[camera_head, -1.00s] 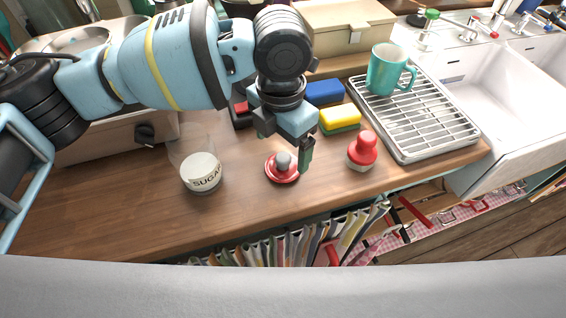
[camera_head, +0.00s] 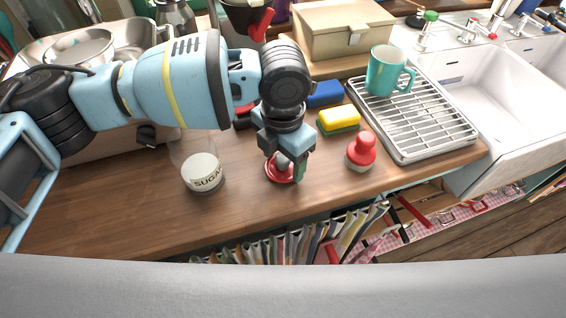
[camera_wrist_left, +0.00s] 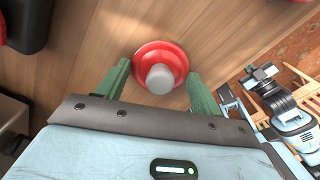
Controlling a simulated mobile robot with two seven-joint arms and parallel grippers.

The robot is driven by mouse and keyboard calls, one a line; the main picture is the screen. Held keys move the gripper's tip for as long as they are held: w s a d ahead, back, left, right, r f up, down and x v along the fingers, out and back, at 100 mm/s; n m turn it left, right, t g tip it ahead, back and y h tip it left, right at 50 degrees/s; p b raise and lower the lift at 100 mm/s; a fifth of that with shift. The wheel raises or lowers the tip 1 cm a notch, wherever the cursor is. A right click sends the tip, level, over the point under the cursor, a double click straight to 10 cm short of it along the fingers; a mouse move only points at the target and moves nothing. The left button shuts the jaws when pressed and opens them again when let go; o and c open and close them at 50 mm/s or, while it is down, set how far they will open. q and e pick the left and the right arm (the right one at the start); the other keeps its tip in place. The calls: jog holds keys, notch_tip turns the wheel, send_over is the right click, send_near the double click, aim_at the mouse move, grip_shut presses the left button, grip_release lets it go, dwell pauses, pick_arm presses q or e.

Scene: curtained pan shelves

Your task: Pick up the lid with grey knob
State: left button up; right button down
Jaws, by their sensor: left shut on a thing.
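The lid with grey knob is a round red disc with a grey knob (camera_wrist_left: 160,80) on top, centred between my fingers in the left wrist view. In the head view, red parts of the lid (camera_head: 272,174) show on the wooden counter, and my gripper hides the knob. My left gripper (camera_head: 287,177) reaches down over the lid. Its green fingers (camera_wrist_left: 160,87) stand on opposite sides of the lid, shut on it. In the left wrist view, part of my other arm shows small at the right; its jaws are too small to read.
A sugar jar (camera_head: 203,173) stands to the left of the lid and a red-topped shaker (camera_head: 361,152) to the right. Yellow (camera_head: 339,119) and blue (camera_head: 324,94) sponges lie behind. A rack (camera_head: 428,130) bears a teal mug (camera_head: 387,72). The counter's front edge is near.

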aim_at(282, 160)
pick_arm(q)
jog(key=shift+r, duration=0.15)
jog(key=shift+r, duration=0.55)
jog(key=shift+s+r, duration=0.15)
jog(key=shift+r, duration=0.4)
jog(key=shift+s+r, duration=0.15)
jog(key=shift+r, duration=0.4)
jog(key=s+a+r, duration=0.1)
jog(key=s+a, duration=0.2)
jog(key=s, duration=1.2)
jog(key=shift+r, duration=0.25)
jog(key=shift+s, duration=0.1)
